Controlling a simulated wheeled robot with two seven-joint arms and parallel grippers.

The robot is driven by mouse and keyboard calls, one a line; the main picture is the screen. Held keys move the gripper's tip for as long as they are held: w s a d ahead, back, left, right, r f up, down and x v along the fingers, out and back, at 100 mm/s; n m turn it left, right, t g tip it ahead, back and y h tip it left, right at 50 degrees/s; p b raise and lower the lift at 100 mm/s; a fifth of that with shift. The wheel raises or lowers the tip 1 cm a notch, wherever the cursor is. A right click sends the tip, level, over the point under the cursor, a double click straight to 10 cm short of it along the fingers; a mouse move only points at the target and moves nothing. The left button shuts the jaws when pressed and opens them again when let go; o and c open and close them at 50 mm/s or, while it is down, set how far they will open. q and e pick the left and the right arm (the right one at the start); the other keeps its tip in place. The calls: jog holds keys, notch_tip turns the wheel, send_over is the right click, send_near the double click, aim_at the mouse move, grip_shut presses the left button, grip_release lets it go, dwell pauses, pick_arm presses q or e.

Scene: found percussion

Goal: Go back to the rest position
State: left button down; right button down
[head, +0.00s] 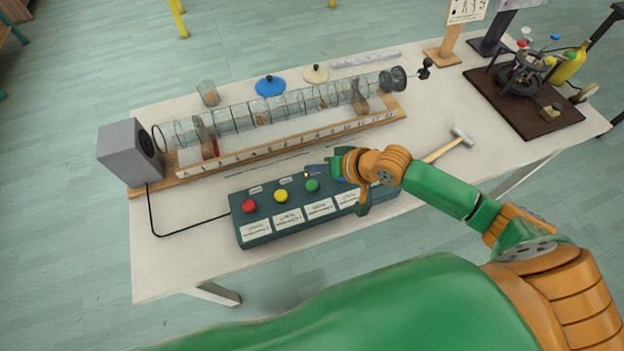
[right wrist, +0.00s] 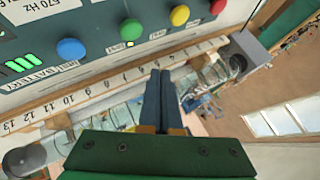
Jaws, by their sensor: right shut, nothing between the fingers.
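My right gripper (head: 318,170) is in the head view over the dark green control box (head: 262,234), near its green button (head: 312,185). It also shows in the right wrist view (right wrist: 161,75), with its two fingers together and nothing between them. The box also carries a red button (head: 249,205) and a yellow button (head: 281,196); a blue button (right wrist: 71,50) shows in the right wrist view. Whether the fingers touch the box cannot be told. My left gripper is in neither view.
Behind the box, a clear ringed tube (head: 240,117) lies on a numbered wooden base, with a grey speaker box (head: 124,150) at its left end. A hammer (head: 461,136) lies to the right. Blue (head: 270,86) and cream (head: 315,74) lids lie behind. The table's front left (head: 180,265) is clear.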

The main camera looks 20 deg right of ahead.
dwell(0.5)
jog(key=s+a+n, duration=0.1)
jog(key=s, duration=0.1)
jog(key=s+a+f+n, duration=0.1)
jog(key=s, duration=0.1)
jog(key=s+a+f+n+g, duration=0.1)
jog(key=s, duration=0.1)
jog(key=shift+s+a+h, duration=0.3)
jog(key=shift+s+a, duration=0.1)
jog(key=s+d+f+g+h, duration=0.1)
jog(key=s+d+h, duration=0.1)
jog(key=s+d, duration=0.3)
jog(key=s+d+g+h, duration=0.2)
jog(key=s+d+h, duration=0.1)
jog(key=s, duration=0.4)
notch_tip(320, 180, down, 18)
jog(key=s+b, duration=0.1)
jog(key=b, duration=0.1)
jog(key=s+d+f+g+b, duration=0.2)
jog(key=s+f, duration=1.1)
jog(key=f, duration=0.1)
jog(key=shift+n, duration=0.4)
